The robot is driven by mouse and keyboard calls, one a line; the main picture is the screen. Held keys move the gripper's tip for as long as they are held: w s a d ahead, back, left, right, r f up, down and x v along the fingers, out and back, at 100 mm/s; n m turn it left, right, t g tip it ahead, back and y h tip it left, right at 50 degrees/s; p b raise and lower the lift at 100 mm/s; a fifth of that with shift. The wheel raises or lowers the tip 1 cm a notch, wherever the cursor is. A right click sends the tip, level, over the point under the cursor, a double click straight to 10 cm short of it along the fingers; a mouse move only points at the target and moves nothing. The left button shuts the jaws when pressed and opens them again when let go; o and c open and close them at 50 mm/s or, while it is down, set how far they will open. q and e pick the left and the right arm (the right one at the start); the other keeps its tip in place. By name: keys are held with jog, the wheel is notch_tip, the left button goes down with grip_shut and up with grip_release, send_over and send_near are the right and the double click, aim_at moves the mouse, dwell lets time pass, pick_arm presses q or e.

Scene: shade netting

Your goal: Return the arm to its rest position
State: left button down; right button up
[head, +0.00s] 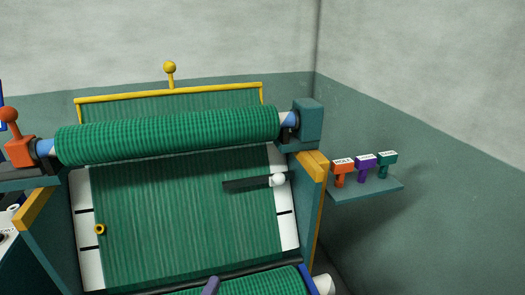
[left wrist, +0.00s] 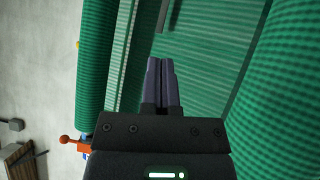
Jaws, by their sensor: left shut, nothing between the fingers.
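My left gripper (head: 210,286) shows only as a small grey-purple tip at the bottom edge of the head view, in front of the lower green roll. In the left wrist view its two dark fingers (left wrist: 160,62) are together with nothing between them. Green netting lies beyond and around the fingers there; I cannot tell how far off it is. The rest of the left arm is out of the head view. My right gripper shows in neither view.
An upper green netting roll (head: 165,135) spans the frame above a sloping green panel (head: 185,225). A yellow bar (head: 170,93) stands behind it. A lower roll (head: 250,284) is at the bottom. A wall shelf (head: 365,190) on the right holds orange, purple and green tools.

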pick_arm(q)
jog(key=s+d+f+m+g, duration=0.2)
jog(key=s+f+m+g, duration=0.4)
jog(key=m, duration=0.4)
jog(key=s+a+f+m+g+y, duration=0.2)
jog(key=s+a+m+g+y, duration=0.45)
jog(key=s+g, duration=0.4)
jog(key=s+a+f+m+b, duration=0.1)
jog(key=s+f, duration=0.1)
jog(key=f, duration=0.8)
jog(key=s+f+b, duration=0.1)
jog(key=s+f, duration=0.1)
jog(key=f, duration=0.9)
jog(key=s+a+f+g+b, duration=0.1)
jog(key=s+a+f+b, duration=0.1)
jog(key=s+f, duration=0.9)
jog(key=shift+s+a, duration=0.4)
jog(key=shift+s, duration=0.65)
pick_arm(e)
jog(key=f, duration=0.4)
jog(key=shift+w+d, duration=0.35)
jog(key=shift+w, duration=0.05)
